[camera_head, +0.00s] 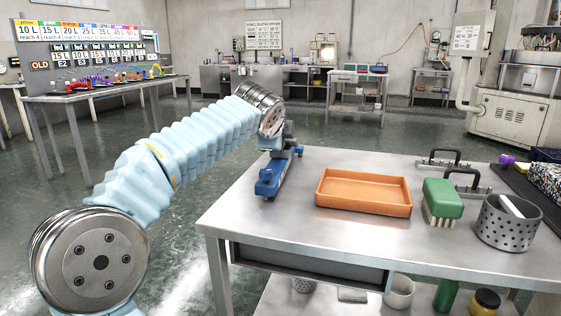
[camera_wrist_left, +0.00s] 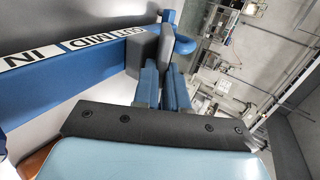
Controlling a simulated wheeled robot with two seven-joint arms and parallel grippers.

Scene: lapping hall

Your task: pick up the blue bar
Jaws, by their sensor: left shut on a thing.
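The blue bar (camera_head: 269,181) is at the left end of the steel table, beside the orange tray, and runs away from me. In the left wrist view, the blue bar (camera_wrist_left: 75,85) is large and carries a white label reading IN, MID and OUT, upside down. My left gripper (camera_head: 279,150) is at the bar. In the left wrist view its fingers (camera_wrist_left: 164,72) are close together at a grey block on the bar, shut on it. I cannot tell whether the bar touches the table. My right gripper is in neither view.
The steel table (camera_head: 320,236) also holds an orange tray (camera_head: 363,208), a green brush (camera_head: 442,199), a perforated metal cup (camera_head: 507,226) and two dark-handled tools (camera_head: 445,160). The table's front strip is clear. A low shelf beneath holds several containers.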

